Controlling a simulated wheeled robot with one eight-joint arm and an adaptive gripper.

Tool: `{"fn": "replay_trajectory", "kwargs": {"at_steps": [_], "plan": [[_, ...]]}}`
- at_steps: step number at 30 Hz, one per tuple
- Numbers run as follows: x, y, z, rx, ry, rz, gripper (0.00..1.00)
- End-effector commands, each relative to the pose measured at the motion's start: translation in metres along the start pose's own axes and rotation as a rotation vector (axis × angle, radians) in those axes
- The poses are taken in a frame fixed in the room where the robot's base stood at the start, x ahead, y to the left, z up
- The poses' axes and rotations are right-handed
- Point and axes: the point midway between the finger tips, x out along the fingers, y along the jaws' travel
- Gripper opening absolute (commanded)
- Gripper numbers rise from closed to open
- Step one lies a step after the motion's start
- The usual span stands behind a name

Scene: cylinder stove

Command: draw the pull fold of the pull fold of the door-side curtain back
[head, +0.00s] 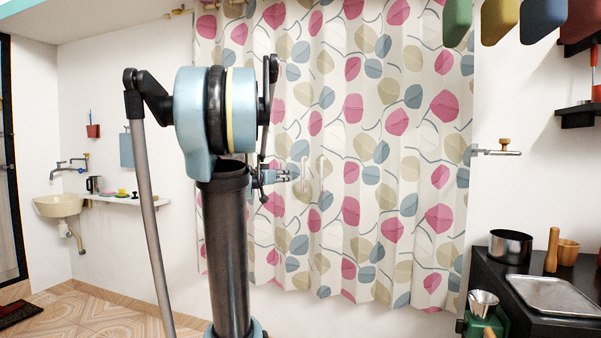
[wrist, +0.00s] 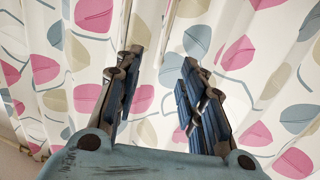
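The curtain (head: 350,130) hangs in pleats across the wall, white with pink, blue and tan leaves. Two pale narrow upright strips, perhaps the pull folds, show near its middle, a left one (head: 303,173) and a right one (head: 321,172). My gripper (head: 288,175) is at the curtain's mid-height, just left of the left strip. In the wrist view my gripper (wrist: 161,62) is open, its two fingers apart, with curtain cloth (wrist: 230,25) filling the view beyond them. A pale fold shows between the fingertips. I cannot tell whether the fingers touch the cloth. My arm hides part of the curtain's left side.
A dark doorway (head: 12,190) is at the far left, near a sink (head: 58,206) and a wall shelf (head: 135,199). A black counter (head: 510,305) with a pot (head: 510,247) and a tray (head: 553,295) stands at the right. A wall bracket (head: 497,152) projects right of the curtain.

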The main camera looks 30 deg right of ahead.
Motion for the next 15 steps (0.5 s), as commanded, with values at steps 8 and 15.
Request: {"fn": "replay_trajectory", "kwargs": {"at_steps": [8,15], "plan": [[0.024,-0.008,-0.015,0.02,0.051,-0.012,0.37],[0.056,-0.008,-0.017,0.02,0.05,-0.012,0.37]]}}
